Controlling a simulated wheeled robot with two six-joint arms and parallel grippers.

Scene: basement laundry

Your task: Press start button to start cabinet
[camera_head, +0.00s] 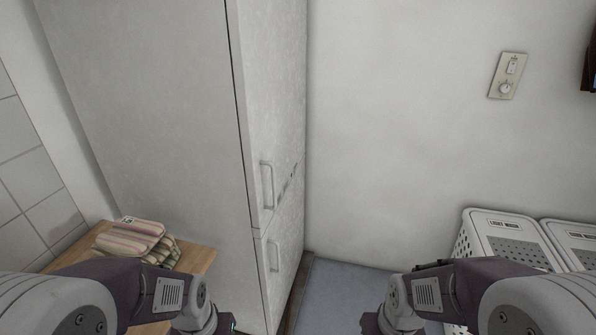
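A tall pale grey cabinet (160,100) stands at the left and centre, with two handled doors on its narrow front side. The upper door handle (267,185) and the lower door handle (273,255) are vertical bars. My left arm comes in at the bottom left and my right arm at the bottom right. Both grippers are out of the picture, below its bottom edge. Neither arm visibly touches the cabinet.
Folded striped cloths (138,240) lie on a wooden surface (196,258) at the left. White laundry baskets (490,224) stand at the right. A wall plate with a dial (507,76) is at the upper right. Blue-grey floor (340,295) shows between cabinet and baskets.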

